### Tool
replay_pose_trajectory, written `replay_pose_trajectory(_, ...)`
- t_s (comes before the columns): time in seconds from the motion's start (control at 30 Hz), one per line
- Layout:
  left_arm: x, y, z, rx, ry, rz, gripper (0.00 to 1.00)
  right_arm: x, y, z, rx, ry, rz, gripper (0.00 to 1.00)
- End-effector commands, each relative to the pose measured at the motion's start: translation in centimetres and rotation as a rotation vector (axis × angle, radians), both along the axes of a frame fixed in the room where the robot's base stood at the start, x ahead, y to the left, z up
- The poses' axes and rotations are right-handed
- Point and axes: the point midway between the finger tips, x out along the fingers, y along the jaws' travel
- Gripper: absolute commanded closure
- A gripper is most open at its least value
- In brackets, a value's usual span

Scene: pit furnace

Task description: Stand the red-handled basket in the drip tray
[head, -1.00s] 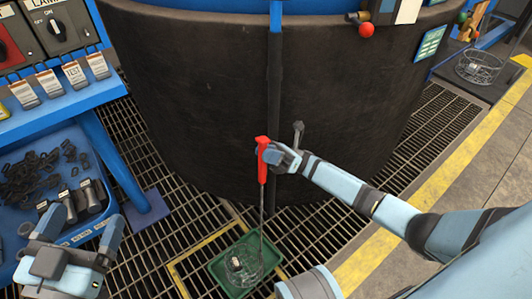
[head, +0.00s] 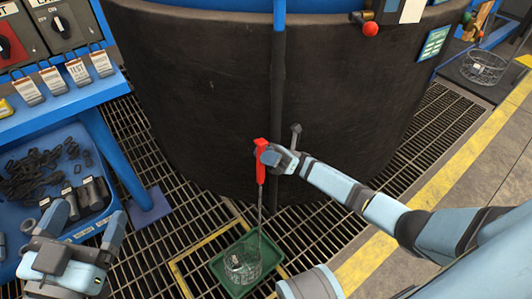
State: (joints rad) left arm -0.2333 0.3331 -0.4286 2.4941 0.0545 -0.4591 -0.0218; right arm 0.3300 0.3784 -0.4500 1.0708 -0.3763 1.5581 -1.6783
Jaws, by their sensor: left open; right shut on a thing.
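The red-handled basket is a small wire basket (head: 243,266) on a long thin rod, with a red handle (head: 260,164) at the top. It is upright, with a small metal part inside. My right gripper (head: 266,157) is shut on the red handle. The green drip tray (head: 273,253) lies on the floor grating, and the basket appears within its rim. I cannot tell whether the basket's bottom touches the tray. My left gripper (head: 89,215) is open and empty at the lower left, away from the basket.
The dark round furnace wall (head: 190,110) stands just behind the handle. Another wire basket (head: 484,68) stands at the upper right. Open grating surrounds the tray.

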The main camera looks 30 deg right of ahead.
Motion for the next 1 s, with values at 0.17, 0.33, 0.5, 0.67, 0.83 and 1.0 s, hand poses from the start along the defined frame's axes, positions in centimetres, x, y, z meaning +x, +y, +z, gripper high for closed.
replay_pose_trajectory(0.17, 0.0, 0.0, 0.0, 0.002, 0.0, -0.001, 0.15, 0.5, 0.1, -0.3, 0.004, -0.002, 0.0, 1.0)
replay_pose_trajectory(0.33, 0.0, 0.1, -0.1, 0.009, 0.0, -0.002, 0.15, 0.8, 0.2, -0.8, 0.005, -0.001, 0.0, 1.0)
replay_pose_trajectory(0.5, -0.1, 0.2, -0.2, 0.018, 0.0, -0.004, 0.15, 1.1, 0.3, -1.3, 0.005, -0.001, -0.001, 1.0)
replay_pose_trajectory(0.67, -0.1, 0.2, -0.2, 0.017, 0.0, -0.004, 0.15, 1.4, 0.5, -1.7, 0.004, 0.0, -0.001, 1.0)
replay_pose_trajectory(0.83, -0.1, 0.1, -0.2, 0.013, -0.001, -0.003, 0.15, 1.6, 0.6, -2.0, 0.003, 0.005, -0.002, 1.0)
replay_pose_trajectory(1.0, 0.0, 0.1, -0.2, 0.006, -0.001, -0.001, 0.15, 1.6, 0.6, -2.1, 0.003, 0.007, -0.002, 1.0)
